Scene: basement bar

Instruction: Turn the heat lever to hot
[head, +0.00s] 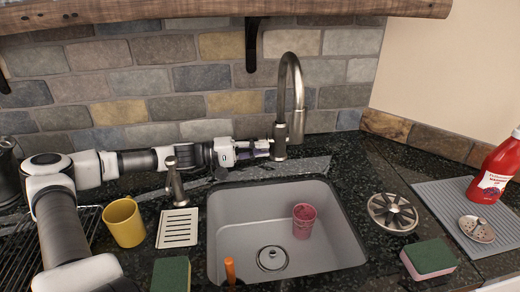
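A brushed-metal faucet (299,80) stands behind the sink, its arched neck ending in a spout head that points down. A separate small metal upright with a slim top (174,182) stands left of the sink; I cannot tell whether it is the heat lever or a dispenser. No hot or cold marking is readable. Contact is unclear, and the finger gap is too small to judge. My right gripper is out of view.
The grey sink (225,225) holds a red cup (304,221). Around it are a yellow mug (124,222), a white slotted dish (178,228), two sponges (172,275) (428,258), a round metal strainer (392,212) and a red bottle (495,170) on a grey mat (450,215).

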